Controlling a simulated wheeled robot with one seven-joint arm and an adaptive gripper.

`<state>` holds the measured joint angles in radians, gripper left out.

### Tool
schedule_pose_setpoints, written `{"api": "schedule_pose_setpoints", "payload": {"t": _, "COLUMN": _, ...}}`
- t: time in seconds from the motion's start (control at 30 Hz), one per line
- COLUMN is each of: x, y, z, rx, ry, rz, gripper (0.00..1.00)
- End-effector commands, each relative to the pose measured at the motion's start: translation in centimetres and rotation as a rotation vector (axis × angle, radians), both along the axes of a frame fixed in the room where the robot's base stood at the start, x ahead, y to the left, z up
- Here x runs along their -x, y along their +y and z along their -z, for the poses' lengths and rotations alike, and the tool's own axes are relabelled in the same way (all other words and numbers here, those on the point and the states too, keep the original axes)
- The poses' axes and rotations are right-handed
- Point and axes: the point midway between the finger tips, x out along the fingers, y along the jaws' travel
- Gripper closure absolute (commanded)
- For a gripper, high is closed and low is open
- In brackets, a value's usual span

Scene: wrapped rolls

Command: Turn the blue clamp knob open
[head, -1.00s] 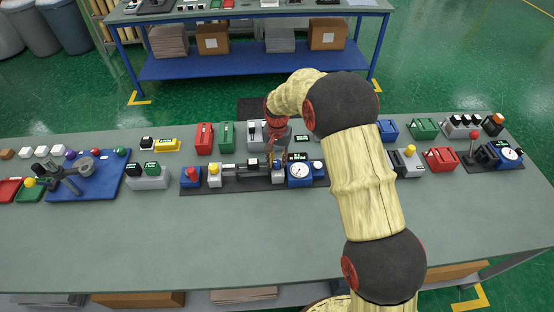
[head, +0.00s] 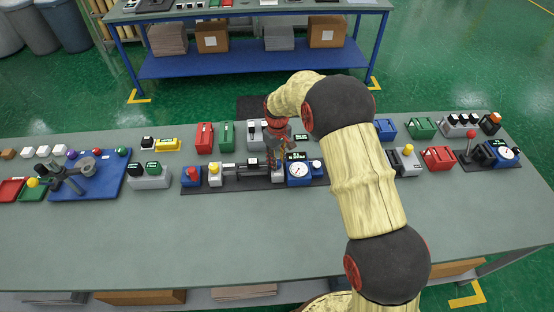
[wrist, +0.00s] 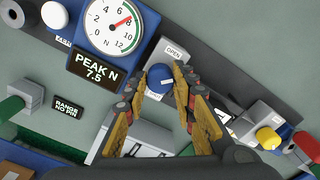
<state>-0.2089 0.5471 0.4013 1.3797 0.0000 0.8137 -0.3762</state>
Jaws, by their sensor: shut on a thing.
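The blue clamp knob (wrist: 160,79) is round with a small white label and sits between my fingertips in the wrist view. My gripper (wrist: 161,76) is shut on it, one finger on each side. A white label reading OPEN (wrist: 174,52) lies just beyond the knob. In the head view my gripper (head: 277,160) reaches down onto the black fixture (head: 232,186), just left of the blue gauge box (head: 299,172). The knob cannot be made out there behind the fingers.
The gauge (wrist: 110,27) stands beside the knob, with a display reading PEAK N 7.5 (wrist: 93,70). A yellow knob (wrist: 267,138) and a red part (wrist: 306,146) are on the other side. The table front (head: 230,230) is clear.

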Motion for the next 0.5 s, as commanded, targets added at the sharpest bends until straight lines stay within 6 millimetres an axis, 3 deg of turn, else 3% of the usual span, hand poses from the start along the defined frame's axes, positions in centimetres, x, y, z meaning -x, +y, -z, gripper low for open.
{"api": "schedule_pose_setpoints", "payload": {"t": 0.5, "x": -0.16, "y": -0.06, "z": -0.08, "rx": 0.000, "ry": -0.002, "rz": -0.478, "gripper": 0.99}}
